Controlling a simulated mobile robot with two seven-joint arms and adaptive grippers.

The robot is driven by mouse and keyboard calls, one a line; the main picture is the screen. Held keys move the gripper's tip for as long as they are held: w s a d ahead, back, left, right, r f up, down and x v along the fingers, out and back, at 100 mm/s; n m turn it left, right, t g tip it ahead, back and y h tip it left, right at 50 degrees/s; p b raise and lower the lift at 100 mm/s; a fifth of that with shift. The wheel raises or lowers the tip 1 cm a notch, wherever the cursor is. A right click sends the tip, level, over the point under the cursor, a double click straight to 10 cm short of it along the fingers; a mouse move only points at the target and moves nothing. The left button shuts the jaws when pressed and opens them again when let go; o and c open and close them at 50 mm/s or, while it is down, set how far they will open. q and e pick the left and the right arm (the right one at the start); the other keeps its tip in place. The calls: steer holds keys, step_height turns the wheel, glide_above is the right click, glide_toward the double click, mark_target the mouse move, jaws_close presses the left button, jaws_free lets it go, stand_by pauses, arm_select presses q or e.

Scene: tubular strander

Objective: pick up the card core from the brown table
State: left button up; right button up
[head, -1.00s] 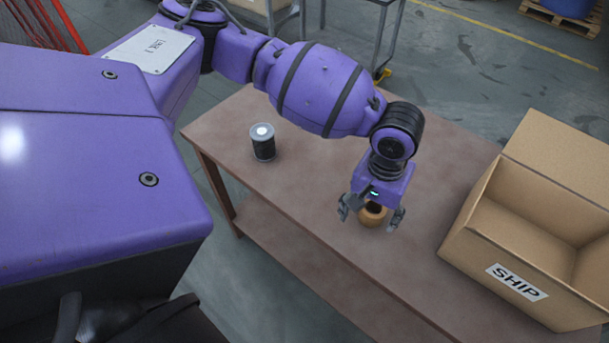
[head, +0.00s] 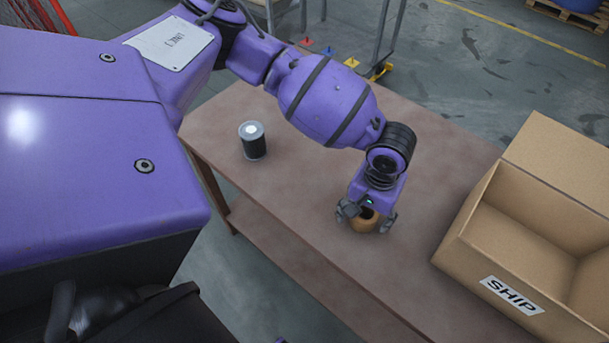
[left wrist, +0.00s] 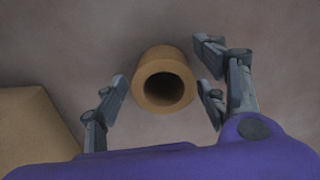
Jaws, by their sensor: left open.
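The card core (head: 364,222) is a short tan tube with a dark round hole. It stands on the brown table (head: 300,215), partly hidden by my left gripper in the head view. My left gripper (head: 367,215) is open, pointing down, with its fingers on either side of the core. In the left wrist view the core (left wrist: 163,82) shows its open end between the fingers of my left gripper (left wrist: 165,90). Gaps show on both sides, so the fingers look apart from it. My right gripper is not in view.
A dark spool with a pale top (head: 253,140) stands on the table at the left. An open cardboard box marked SHIP (head: 470,262) is at the table's right; a tan surface (left wrist: 35,125) shows at the left of the wrist view. Bare table lies between spool and core.

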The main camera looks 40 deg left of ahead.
arm_select(q)
steer(key=c, duration=1.2)
steer(key=shift+r, duration=0.15)
